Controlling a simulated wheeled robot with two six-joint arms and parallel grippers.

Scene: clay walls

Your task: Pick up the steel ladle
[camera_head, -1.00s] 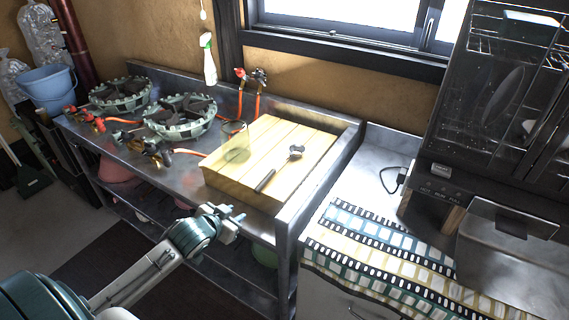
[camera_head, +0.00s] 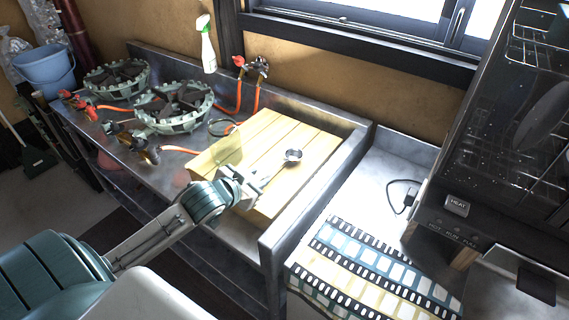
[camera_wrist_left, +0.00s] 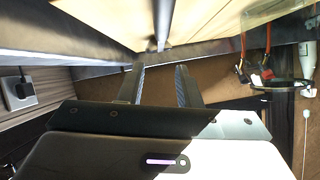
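The steel ladle (camera_head: 292,156) lies on the pale wooden slatted board. Its round bowl shows in the head view, while my gripper largely covers the handle. In the left wrist view a dark handle (camera_wrist_left: 163,25) runs over the board, its end just beyond and between my fingertips. My left gripper (camera_head: 258,186) is at the board's front edge; the left wrist view shows its two fingers (camera_wrist_left: 160,70) apart with nothing between them. I cannot tell the exact gap to the handle. My right gripper is not in view.
The board (camera_head: 318,138) sits on a metal counter with a raised side wall (camera_head: 318,190) at right. A clear container (camera_head: 229,150) stands on the board. Two burners (camera_head: 174,105) are left; a patterned cloth (camera_head: 375,268) and a black oven (camera_head: 500,150) are right.

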